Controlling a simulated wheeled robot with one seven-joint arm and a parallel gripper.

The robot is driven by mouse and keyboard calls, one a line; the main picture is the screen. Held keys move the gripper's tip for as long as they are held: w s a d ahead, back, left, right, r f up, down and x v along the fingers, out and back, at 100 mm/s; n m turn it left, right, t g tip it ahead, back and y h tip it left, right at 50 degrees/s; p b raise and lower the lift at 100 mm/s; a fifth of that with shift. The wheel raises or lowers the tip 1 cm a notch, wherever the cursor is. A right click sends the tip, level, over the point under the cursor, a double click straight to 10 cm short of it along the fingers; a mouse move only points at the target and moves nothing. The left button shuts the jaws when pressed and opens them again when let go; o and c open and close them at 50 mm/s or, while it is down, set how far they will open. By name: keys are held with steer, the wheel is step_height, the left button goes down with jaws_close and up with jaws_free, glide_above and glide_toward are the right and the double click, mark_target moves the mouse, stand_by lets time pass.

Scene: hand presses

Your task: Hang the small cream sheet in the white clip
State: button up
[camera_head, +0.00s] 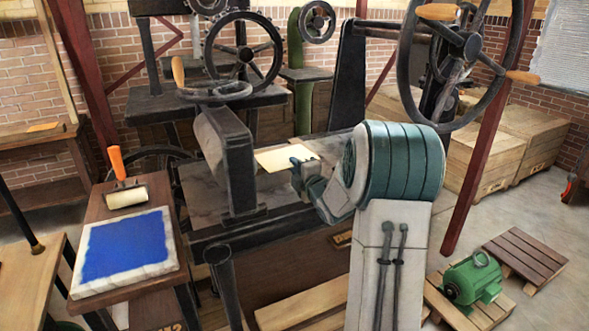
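The small cream sheet (277,158) shows in the head view, just right of the dark upright frame of the press, over the press bed. It looks flat. My gripper (301,163) is at the sheet's right side, and its dark fingertips overlap the sheet's edge in the picture. The fingers are small and partly hidden by my teal and pale arm, so I cannot tell whether they are shut on the sheet or only over it. I cannot make out a white clip in this view.
The press bed (205,194) runs under the sheet, with the black press frame (240,165) close on its left. A large handwheel (462,45) stands at the upper right. A stone slab with blue ink (125,245) and an orange-handled roller (126,197) are at left.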

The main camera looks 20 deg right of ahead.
jaws_close()
step_height(320, 180, up, 3)
steer(key=shift+f+p, duration=0.2)
steer(key=shift+p, duration=0.15)
